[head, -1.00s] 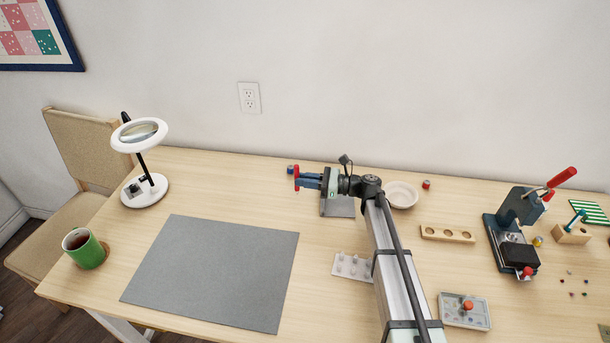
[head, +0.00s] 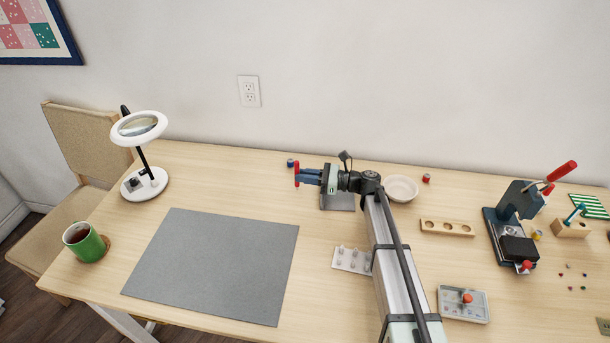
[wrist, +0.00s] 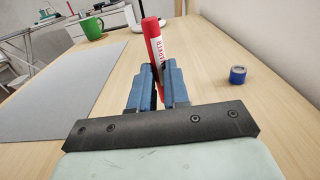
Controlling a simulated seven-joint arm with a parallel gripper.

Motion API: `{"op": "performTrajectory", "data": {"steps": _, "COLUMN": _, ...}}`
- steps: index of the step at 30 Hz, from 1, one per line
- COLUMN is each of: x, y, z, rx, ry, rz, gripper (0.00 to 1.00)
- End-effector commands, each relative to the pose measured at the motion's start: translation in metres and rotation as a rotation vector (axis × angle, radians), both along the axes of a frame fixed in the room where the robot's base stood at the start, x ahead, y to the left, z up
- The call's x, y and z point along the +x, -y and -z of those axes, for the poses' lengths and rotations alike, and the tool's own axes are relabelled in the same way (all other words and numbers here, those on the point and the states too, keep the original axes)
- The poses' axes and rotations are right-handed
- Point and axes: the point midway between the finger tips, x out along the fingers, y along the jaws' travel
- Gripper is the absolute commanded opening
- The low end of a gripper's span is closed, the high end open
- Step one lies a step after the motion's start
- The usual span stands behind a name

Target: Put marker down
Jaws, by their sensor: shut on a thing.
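A red marker (wrist: 153,42) with a white label is held between the blue fingers of my gripper (wrist: 158,85) in the wrist view. It stands close to upright there, leaning slightly. In the head view the red marker (head: 297,174) shows at the tip of my gripper (head: 309,176), over the back middle of the table. My gripper is shut on it. The marker's lower end is hidden behind the fingers in the wrist view, and I cannot tell whether it touches the table (head: 220,185).
A small blue spool (wrist: 238,75) stands right of the gripper; it also shows in the head view (head: 290,163). A grey plate (head: 338,202) lies under my wrist. A grey mat (head: 215,265) lies front left, with a green mug (head: 85,242) and lamp (head: 145,187) beyond.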

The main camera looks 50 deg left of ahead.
Motion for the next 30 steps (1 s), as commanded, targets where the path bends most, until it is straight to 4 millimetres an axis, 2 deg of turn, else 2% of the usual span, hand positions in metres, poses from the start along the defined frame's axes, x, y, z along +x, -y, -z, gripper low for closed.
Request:
{"op": "performTrajectory", "data": {"steps": 8, "x": 0.0001, "y": -0.0002, "z": 0.0045, "rx": 0.000, "ry": 0.000, "rz": 0.000, "gripper": 0.00}}
{"op": "performTrajectory", "data": {"steps": 9, "x": 0.0001, "y": -0.0001, "z": 0.0044, "rx": 0.000, "ry": 0.000, "rz": 0.000, "gripper": 0.18}}
{"op": "performTrajectory", "data": {"steps": 18, "x": 0.0000, "y": 0.0000, "z": 0.0041, "rx": 0.000, "ry": 0.000, "rz": 0.000, "gripper": 0.45}}
{"op": "performTrajectory", "data": {"steps": 30, "x": 0.0041, "y": 0.0040, "z": 0.0041, "rx": 0.000, "ry": 0.000, "rz": 0.001, "gripper": 0.45}}
